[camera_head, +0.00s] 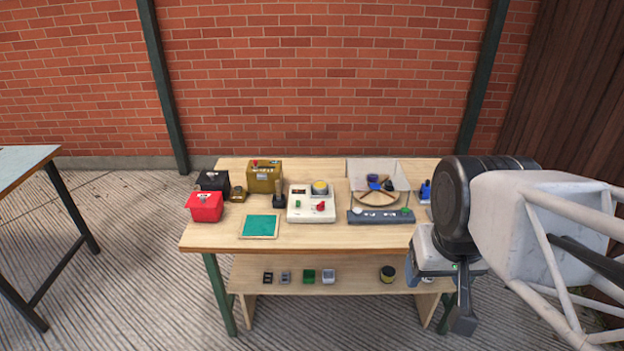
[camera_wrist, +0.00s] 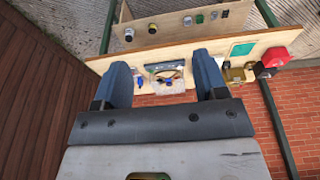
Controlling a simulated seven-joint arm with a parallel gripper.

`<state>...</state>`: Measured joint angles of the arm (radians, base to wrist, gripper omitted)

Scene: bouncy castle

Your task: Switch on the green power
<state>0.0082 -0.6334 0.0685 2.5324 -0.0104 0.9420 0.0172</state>
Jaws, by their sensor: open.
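A white control box (camera_head: 311,207) stands mid-table in the head view, with a small green part (camera_head: 298,204), a red part (camera_head: 320,206) and a yellow-topped round part (camera_head: 320,187). To its right a dark grey strip (camera_head: 370,215) carries pale round parts and a small green part (camera_head: 405,210) at its right end. I cannot tell which green part is the power, nor its state. My gripper (camera_wrist: 164,80) is open and empty in the wrist view, its fingers apart. In the head view it hangs at the table's right front, away from both devices.
The wooden table (camera_head: 215,236) also holds a red box (camera_head: 205,207), an olive box (camera_head: 264,178), a green pad (camera_head: 260,225) and a round wooden tray (camera_head: 376,198) behind clear panels. Several small items lie on the lower shelf (camera_head: 350,282). A brick wall stands behind.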

